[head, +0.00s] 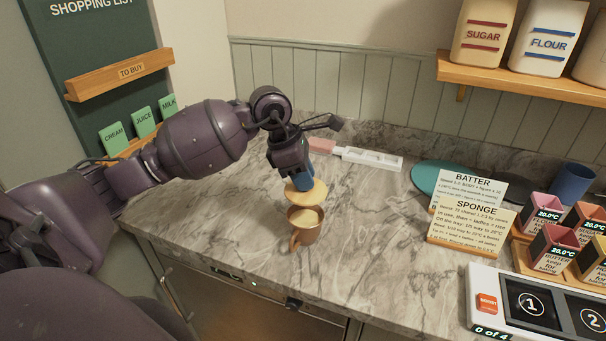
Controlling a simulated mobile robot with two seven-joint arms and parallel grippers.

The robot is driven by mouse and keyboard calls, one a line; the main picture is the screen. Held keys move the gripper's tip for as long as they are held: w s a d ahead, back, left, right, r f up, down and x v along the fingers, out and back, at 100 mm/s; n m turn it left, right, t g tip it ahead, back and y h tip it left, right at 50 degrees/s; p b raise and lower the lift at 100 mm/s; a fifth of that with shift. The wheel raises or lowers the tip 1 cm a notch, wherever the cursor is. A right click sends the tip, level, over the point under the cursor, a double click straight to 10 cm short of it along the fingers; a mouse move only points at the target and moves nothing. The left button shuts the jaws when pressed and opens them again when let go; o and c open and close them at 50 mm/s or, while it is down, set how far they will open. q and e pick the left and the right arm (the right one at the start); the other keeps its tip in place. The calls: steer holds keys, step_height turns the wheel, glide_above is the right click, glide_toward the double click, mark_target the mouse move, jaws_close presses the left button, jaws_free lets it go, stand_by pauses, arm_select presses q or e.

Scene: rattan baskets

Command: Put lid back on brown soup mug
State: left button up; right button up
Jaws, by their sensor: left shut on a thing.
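The brown soup mug (305,235) stands upright on the marble counter, its handle towards the lower left. A pale tan surface shows inside its rim. The round tan lid (308,192) is above and just behind the mug's opening, apart from the rim as far as I can see. My left gripper (300,180) points down and is shut on the lid from above; blue fingertips show at the lid's top. The exact grip point is partly hidden by the fingers. My right gripper is not in view.
A white tray with a pink item (372,159) lies behind the gripper. To the right are a teal disc (428,178), recipe cards (470,226), small labelled boxes (553,247) and a numbered panel (490,270). The counter's front edge is close below the mug. Marble left of the mug is clear.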

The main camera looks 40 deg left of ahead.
arm_select(q)
steer(key=shift+f, duration=0.3)
steer(key=shift+f+b, duration=0.45)
steer(key=shift+f, duration=0.35)
step_height(320, 180, down, 2)
steer(key=shift+b, duration=0.45)
steer(key=shift+f+b, duration=0.8)
steer(key=shift+f, duration=0.3)
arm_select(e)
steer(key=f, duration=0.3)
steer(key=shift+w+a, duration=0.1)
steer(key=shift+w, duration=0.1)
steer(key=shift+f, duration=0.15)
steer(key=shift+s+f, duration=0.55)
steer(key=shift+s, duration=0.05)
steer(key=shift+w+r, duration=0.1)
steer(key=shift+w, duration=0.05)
